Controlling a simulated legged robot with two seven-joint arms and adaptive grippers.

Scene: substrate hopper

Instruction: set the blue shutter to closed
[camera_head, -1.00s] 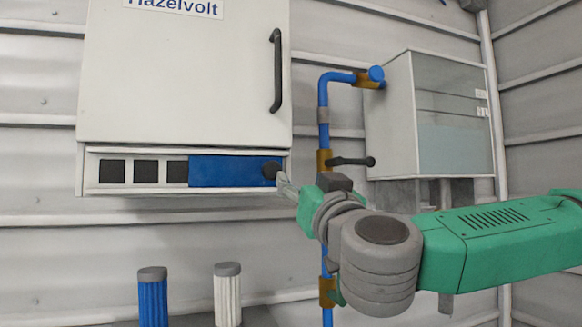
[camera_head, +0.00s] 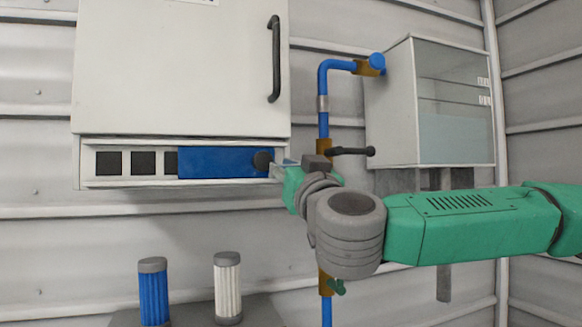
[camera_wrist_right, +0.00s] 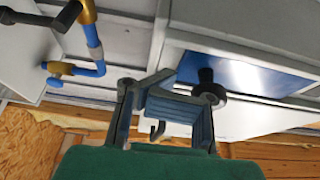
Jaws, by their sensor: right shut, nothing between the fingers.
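The blue shutter (camera_head: 222,163) is a flat panel in the slotted strip under the white cabinet. It covers the right part of the strip and part of the third dark opening (camera_head: 171,162); two dark openings to the left are uncovered. Its black knob (camera_head: 263,160) is at its right end. My right gripper (camera_head: 282,168) is shut and empty, its tip at the right side of the knob, seemingly touching it. In the wrist view the shutter (camera_wrist_right: 250,74) and knob (camera_wrist_right: 208,88) show just beyond my fingers. My left gripper is not in view.
A blue pipe (camera_head: 323,85) with a black-handled valve (camera_head: 350,151) runs close behind my right wrist. A glass-fronted cabinet (camera_head: 395,110) hangs at right. Blue (camera_head: 153,290) and white (camera_head: 227,287) ribbed cylinders stand below. The strip left of the shutter is clear.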

